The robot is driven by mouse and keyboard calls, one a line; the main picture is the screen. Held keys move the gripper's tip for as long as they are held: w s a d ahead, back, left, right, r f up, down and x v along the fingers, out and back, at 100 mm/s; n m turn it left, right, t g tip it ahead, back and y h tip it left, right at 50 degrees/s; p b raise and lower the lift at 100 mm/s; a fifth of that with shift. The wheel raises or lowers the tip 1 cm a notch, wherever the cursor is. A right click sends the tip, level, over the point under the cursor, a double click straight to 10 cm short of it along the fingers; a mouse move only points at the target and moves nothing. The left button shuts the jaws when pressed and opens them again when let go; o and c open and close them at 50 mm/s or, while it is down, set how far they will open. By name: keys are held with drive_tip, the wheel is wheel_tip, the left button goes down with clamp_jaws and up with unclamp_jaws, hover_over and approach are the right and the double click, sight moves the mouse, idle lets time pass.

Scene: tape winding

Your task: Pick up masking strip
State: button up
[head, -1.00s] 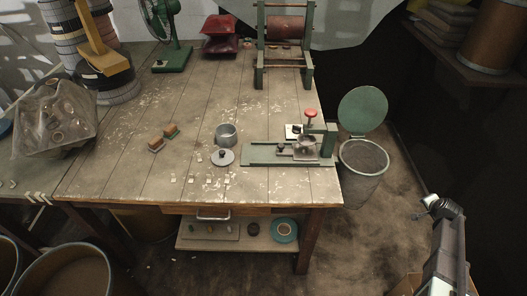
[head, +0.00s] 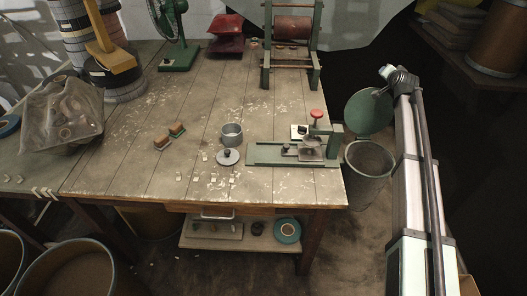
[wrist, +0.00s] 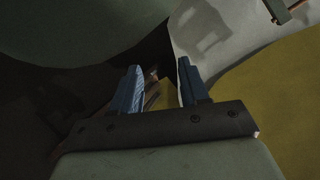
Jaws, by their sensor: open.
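I cannot single out a masking strip for certain. Several small pale pieces (head: 207,156) lie scattered on the wooden table (head: 120,160) in the head view, too small to identify. My gripper (wrist: 160,85) shows in the wrist view with its two blue fingers apart and nothing clearly held between them. In the head view my arm rises at the right, beyond the table's right edge. Its upper end is beside the green bin lid, well away from the pale pieces.
A green frame with a roller (head: 265,75) stands at the back. An open bin (head: 368,178) stands right of the table.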

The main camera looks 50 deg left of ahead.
drive_tip(key=s+a+f+n+g, duration=0.2)
drive_tip(key=s+a+n+g, duration=0.45)
drive_tip(key=s+a, duration=1.85)
drive_tip(key=n+g+h, duration=0.5)
drive_tip(key=n+h, duration=0.1)
drive_tip(key=h, duration=0.2)
hover_over(205, 157)
drive_tip(key=shift+t, duration=0.25)
wheel_tip(205, 157, down, 12)
drive_tip(key=shift+d, duration=0.1)
drive_tip(key=shift+a+f, duration=0.2)
drive_tip(key=shift+f, duration=2.6)
clamp_jaws()
